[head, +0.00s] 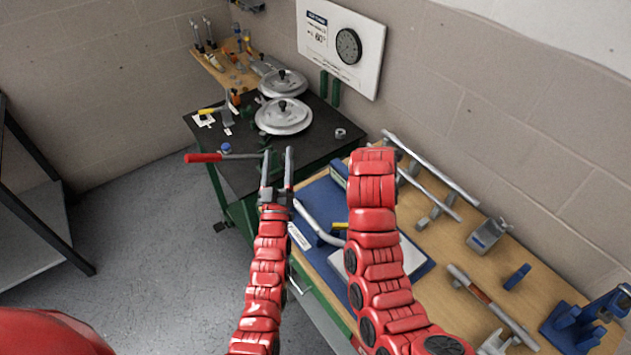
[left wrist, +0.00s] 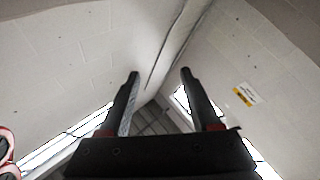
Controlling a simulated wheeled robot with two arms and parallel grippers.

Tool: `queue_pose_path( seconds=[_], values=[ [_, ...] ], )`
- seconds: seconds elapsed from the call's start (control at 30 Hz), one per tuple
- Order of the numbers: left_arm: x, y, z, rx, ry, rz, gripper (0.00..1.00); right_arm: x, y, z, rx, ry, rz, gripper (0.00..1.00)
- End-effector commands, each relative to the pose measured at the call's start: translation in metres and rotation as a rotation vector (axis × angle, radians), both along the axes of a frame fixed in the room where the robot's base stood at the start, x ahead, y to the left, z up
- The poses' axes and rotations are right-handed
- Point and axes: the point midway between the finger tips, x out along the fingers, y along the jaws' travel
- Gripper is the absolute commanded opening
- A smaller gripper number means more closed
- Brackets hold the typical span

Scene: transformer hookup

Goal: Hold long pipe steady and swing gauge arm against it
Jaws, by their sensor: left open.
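My left gripper (head: 278,152) stands upright with its jaws apart, beside the black-topped bench. In the left wrist view its two fingers (left wrist: 158,72) are spread with nothing between them. A lever with a red handle (head: 203,158) reaches toward the left finger; I cannot tell whether they touch or whether it is the gauge arm. A long silver pipe (head: 450,178) lies on the wooden bench, and a shorter bar (head: 432,190) lies beside it. A bent silver pipe (head: 317,222) rests on the blue mat. My right arm covers part of the mat; its gripper is hidden.
Round metal discs (head: 284,117) sit on the black-topped bench (head: 245,178). A grey block (head: 488,236), a blue block (head: 517,277) and a blue vise (head: 588,325) are on the wooden bench (head: 465,252). A dial panel (head: 340,46) hangs on the wall. Open floor lies left.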

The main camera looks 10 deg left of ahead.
Motion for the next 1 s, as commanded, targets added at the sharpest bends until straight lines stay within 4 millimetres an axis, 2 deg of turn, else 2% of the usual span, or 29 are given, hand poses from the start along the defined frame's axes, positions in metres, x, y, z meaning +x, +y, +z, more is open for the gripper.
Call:
queue_pose_path(
  seconds=[0.03, 0.1, 0.2, 0.33, 0.47, 0.57, 0.67, 0.8, 1.0],
  values=[
    [0.024, -0.003, -0.005, -0.038, 0.072, -0.023, 0.64, 0.000, 0.000, 0.000, 0.000, 0.000, 0.000, 0.50],
    [0.056, -0.010, -0.021, -0.099, 0.198, -0.061, 0.64, 0.000, 0.000, 0.000, 0.000, 0.000, 0.000, 0.50],
    [0.093, -0.024, -0.042, -0.179, 0.376, -0.113, 0.64, 0.000, 0.000, 0.000, 0.000, 0.000, 0.000, 0.50],
    [0.125, -0.047, -0.066, -0.277, 0.611, -0.174, 0.64, 0.000, 0.000, 0.000, 0.000, -0.001, 0.000, 0.50],
    [0.140, -0.073, -0.083, -0.355, 0.849, -0.219, 0.64, 0.000, 0.000, 0.000, 0.000, 0.000, 0.000, 0.50],
    [0.139, -0.091, -0.091, -0.399, 1.032, -0.235, 0.64, 0.000, 0.000, 0.000, 0.000, -0.001, 0.000, 0.50],
    [0.127, -0.105, -0.098, -0.431, 1.225, -0.230, 0.64, 0.000, 0.000, 0.000, 0.000, 0.000, 0.000, 0.50],
    [0.097, -0.116, -0.096, -0.451, 1.484, -0.184, 0.64, 0.000, 0.000, 0.000, 0.000, -0.001, 0.000, 0.50],
    [0.037, -0.110, -0.078, -0.442, 1.806, -0.033, 0.64, 0.000, 0.000, 0.000, 0.000, -0.001, 0.000, 0.50]
  ],
)
